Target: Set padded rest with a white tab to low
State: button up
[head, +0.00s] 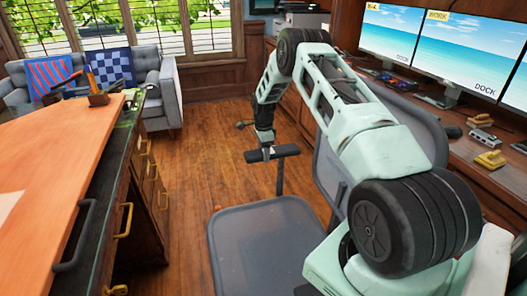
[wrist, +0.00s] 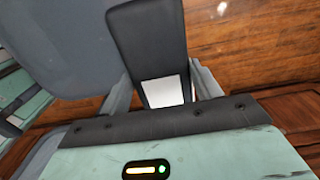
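The padded rest (head: 285,152) is a black bar on a thin post beside the grey chair. In the wrist view the rest (wrist: 148,38) is a dark pad. The white tab (wrist: 162,92) is on its near end, close to my gripper's body. My gripper (head: 266,140) is at the left part of the rest in the head view. In the wrist view its two grey fingers (wrist: 160,75) are spread, one on each side of the pad. I cannot tell whether they press on it.
The grey chair seat (head: 262,250) and its backrest (head: 325,165) are close to my arm. A desk with monitors (head: 470,50) runs along the right. A wooden counter with drawers (head: 55,150) is at left. Open wood floor (head: 205,165) lies between.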

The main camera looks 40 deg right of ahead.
jog(key=shift+c, duration=1.2)
notch_tip(320, 180, down, 6)
jog(key=b, duration=0.3)
jog(key=shift+f+b, duration=0.2)
jog(key=shift+b, duration=0.1)
jog(key=o, duration=1.3)
jog(key=shift+f, duration=0.1)
jog(key=shift+o, duration=0.5)
notch_tip(320, 180, up, 18)
jog(key=shift+f, duration=0.2)
